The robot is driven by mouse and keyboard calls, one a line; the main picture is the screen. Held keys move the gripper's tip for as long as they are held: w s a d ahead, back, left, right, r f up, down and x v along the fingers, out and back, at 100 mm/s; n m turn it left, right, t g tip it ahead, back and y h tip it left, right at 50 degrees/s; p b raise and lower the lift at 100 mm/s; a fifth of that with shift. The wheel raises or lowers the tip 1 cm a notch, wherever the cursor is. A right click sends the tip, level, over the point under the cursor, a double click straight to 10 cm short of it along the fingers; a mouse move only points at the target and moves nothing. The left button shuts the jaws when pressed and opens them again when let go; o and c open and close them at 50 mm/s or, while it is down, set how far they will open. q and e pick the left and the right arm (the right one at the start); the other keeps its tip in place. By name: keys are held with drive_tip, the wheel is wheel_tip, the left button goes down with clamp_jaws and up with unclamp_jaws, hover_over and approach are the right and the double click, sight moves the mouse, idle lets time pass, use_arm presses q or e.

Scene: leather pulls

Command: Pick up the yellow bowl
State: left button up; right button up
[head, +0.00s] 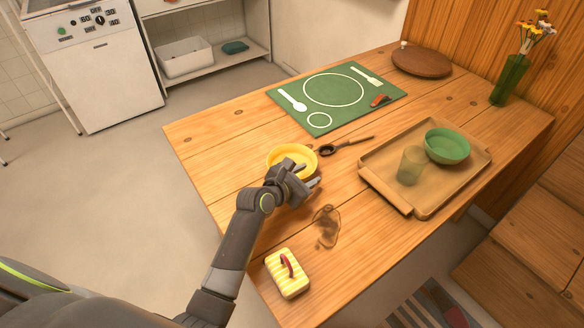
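The yellow bowl (283,152) stands upright on the wooden table (233,188), near its left edge. My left gripper (308,176) is at the near side of the bowl and covers part of its near rim. Its two fingers are spread apart. I cannot tell whether a finger touches the bowl or reaches over its rim. My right gripper is not in view.
A dark spoon (345,146) lies right of the bowl. A wooden tray (455,191) holds a green bowl (447,146) and a glass (411,166). A brown spill (327,227) and a striped sponge (286,273) lie nearer. A green placemat (345,119) lies behind.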

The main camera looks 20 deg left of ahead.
use_arm(q)
clamp_jaws()
